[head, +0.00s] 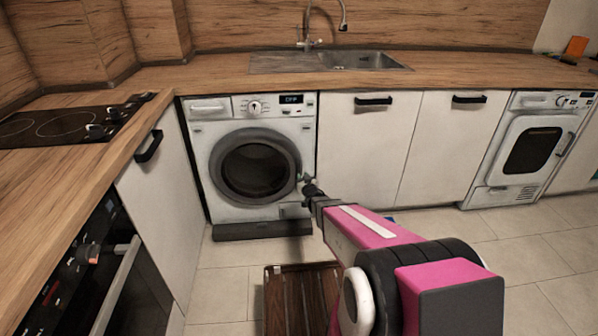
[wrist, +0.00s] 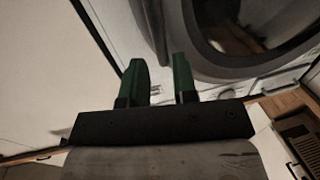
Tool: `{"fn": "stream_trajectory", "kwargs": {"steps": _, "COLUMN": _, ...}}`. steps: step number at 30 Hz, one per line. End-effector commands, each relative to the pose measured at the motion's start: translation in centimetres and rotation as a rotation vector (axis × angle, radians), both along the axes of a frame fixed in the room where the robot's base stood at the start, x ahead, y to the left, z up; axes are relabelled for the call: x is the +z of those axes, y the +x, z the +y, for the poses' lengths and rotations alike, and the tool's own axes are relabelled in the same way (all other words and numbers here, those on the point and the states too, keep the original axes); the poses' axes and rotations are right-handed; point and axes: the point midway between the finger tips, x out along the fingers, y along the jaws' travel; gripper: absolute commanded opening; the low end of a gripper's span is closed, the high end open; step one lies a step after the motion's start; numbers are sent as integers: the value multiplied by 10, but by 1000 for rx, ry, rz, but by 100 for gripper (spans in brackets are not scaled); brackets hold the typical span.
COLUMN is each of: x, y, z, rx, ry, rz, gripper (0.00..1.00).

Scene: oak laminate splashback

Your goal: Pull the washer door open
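The washer (head: 250,160) is white, with a round door (head: 215,165) in a thick dark grey ring around dark glass. The door looks shut. My gripper (head: 307,186) is at the right edge of the washer front, close beside the door ring. In the wrist view my gripper (wrist: 158,80) shows two green fingers standing apart, with nothing clearly held between them. The door ring (wrist: 215,62) curves just beyond the fingers, toward the upper right. Whether a fingertip touches the ring cannot be told. The door's handle is not clearly visible.
A second white appliance (head: 527,150) stands at the far right. White cabinets (head: 365,150) adjoin the washer's right side; an oven (head: 95,265) is at the left. A brown slatted mat (head: 300,295) lies on the tiled floor before the washer. A wooden counter (head: 210,78) runs above.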

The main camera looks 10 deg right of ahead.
Motion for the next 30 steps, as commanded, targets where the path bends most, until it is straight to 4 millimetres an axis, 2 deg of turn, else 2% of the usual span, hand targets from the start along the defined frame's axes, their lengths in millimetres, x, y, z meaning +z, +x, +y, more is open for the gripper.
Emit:
{"fn": "stream_trajectory", "kwargs": {"steps": 1, "x": -2, "y": 13, "z": 2, "rx": 0, "ry": 0, "rz": -1, "gripper": 26}}
{"fn": "stream_trajectory", "kwargs": {"steps": 3, "x": -1, "y": 26, "z": 5, "rx": 0, "ry": 0, "rz": -1, "gripper": 26}}
{"fn": "stream_trajectory", "kwargs": {"steps": 10, "x": -1, "y": 56, "z": 10, "rx": -1, "ry": 0, "rz": 1, "gripper": 26}}
{"fn": "stream_trajectory", "kwargs": {"steps": 20, "x": 0, "y": 61, "z": 12, "rx": -1, "ry": 0, "rz": 1, "gripper": 26}}
{"fn": "stream_trajectory", "kwargs": {"steps": 21, "x": 0, "y": 61, "z": 12, "rx": -1, "ry": 0, "rz": 1, "gripper": 20}}
{"fn": "stream_trajectory", "kwargs": {"steps": 23, "x": 0, "y": 61, "z": 12, "rx": -1, "ry": 0, "rz": 1, "gripper": 0}}
{"fn": "stream_trajectory", "kwargs": {"steps": 30, "x": 0, "y": 59, "z": 13, "rx": -2, "ry": 0, "rz": 1, "gripper": 0}}
